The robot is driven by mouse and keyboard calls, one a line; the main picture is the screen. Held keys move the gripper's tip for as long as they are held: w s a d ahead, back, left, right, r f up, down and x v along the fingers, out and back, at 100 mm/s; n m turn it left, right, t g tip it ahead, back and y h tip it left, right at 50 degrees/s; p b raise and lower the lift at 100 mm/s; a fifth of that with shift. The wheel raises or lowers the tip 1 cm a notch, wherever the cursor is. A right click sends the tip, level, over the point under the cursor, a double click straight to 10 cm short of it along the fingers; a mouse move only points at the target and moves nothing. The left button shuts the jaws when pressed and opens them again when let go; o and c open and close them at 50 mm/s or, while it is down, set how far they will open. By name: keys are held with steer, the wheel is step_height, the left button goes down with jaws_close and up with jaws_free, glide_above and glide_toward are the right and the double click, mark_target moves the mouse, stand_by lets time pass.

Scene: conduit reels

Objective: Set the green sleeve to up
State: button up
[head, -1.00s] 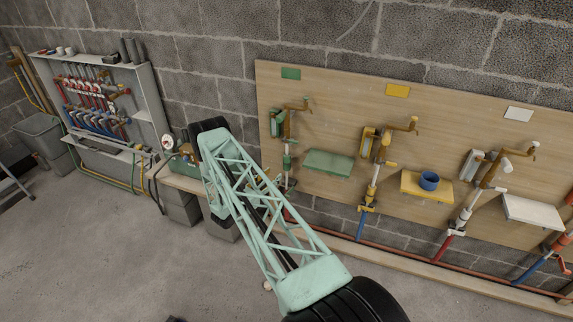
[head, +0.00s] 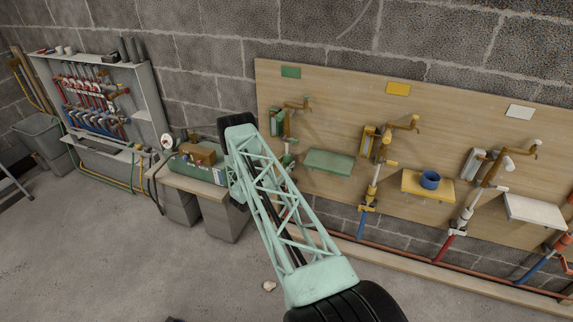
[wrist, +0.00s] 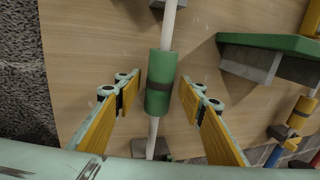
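The green sleeve (wrist: 159,72) is a green cylinder with a dark band around its middle, on a thin white rod in front of the wooden board. In the wrist view my gripper (wrist: 160,92) is open, with one finger on each side of the sleeve and a gap on both sides. A dark clip (wrist: 160,148) sits on the rod below the sleeve, and another dark piece shows at the top edge. In the head view the green station (head: 279,122) stands on the board, and my arm hides its lower part and my gripper.
A green shelf (head: 329,161) juts out right of the green station; it also shows in the wrist view (wrist: 270,44). A yellow shelf (head: 415,188) holds a blue cup (head: 429,180). A white shelf (head: 534,211) is farther right. A low bench (head: 199,183) stands left of my arm.

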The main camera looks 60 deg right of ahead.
steer(key=shift+d, duration=0.65)
steer(key=shift+c, duration=0.5)
